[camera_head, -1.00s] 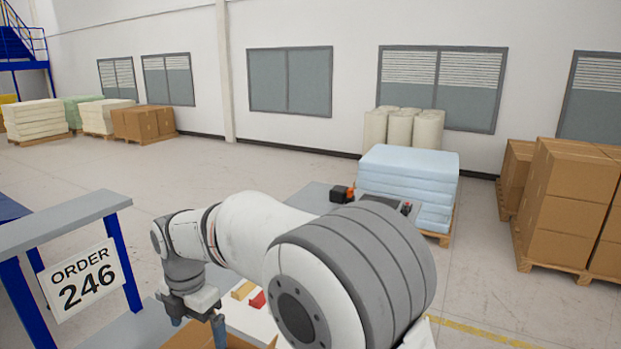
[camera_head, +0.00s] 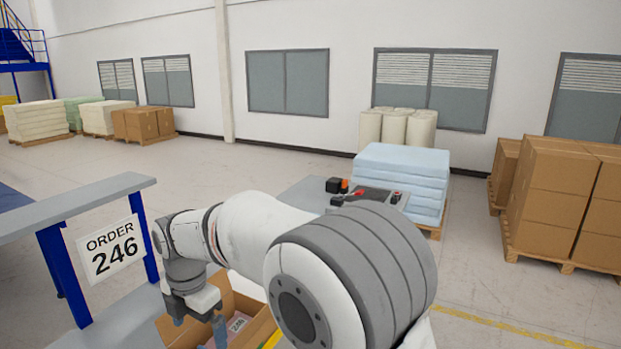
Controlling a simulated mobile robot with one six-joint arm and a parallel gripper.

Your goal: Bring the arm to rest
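My arm reaches across the lower middle of the head view, bent downward at its wrist. My gripper (camera_head: 197,322) points down at the lower left, over an open cardboard box (camera_head: 250,302). Its two blue-grey fingers stand apart, and I see nothing held between them. The fingertips are near the bottom edge of the picture, so their exact height over the box is hard to tell. A pinkish item with a printed label (camera_head: 238,324) lies in the box.
A blue-legged frame with an "ORDER 246" sign (camera_head: 111,248) stands close left of my gripper. Blue foam slabs (camera_head: 400,185) and stacked cartons (camera_head: 560,195) stand beyond. Open floor lies behind.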

